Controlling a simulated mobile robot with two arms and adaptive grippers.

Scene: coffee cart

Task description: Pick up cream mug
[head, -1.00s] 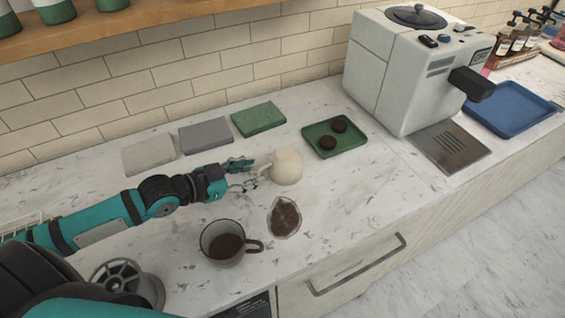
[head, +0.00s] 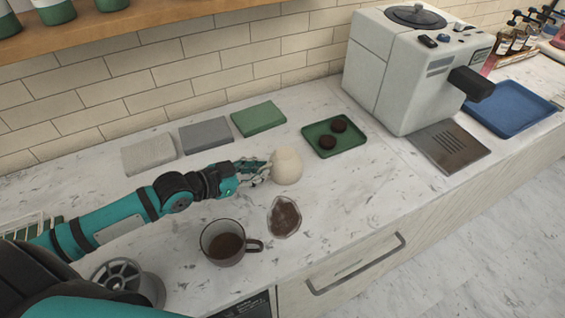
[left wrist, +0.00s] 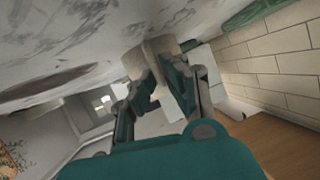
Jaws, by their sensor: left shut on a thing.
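The cream mug (head: 287,167) stands on the marble counter in the head view, between the green block and the small brown-filled dish. My left gripper (head: 266,169) reaches it from the left and is shut on its near side, where the handle was visible earlier; the fingers cover that part now. In the left wrist view the cream mug (left wrist: 158,47) shows beyond the teal fingers of my left gripper (left wrist: 160,72). The mug looks upright and I cannot see it clear of the counter. My right gripper is not in view.
A glass cup of dark liquid (head: 229,243) and a dish of brown contents (head: 284,217) stand in front. Behind are light grey (head: 149,154), grey (head: 206,135) and green blocks (head: 259,118). A green tray (head: 318,151) and coffee machine (head: 390,85) stand to the right.

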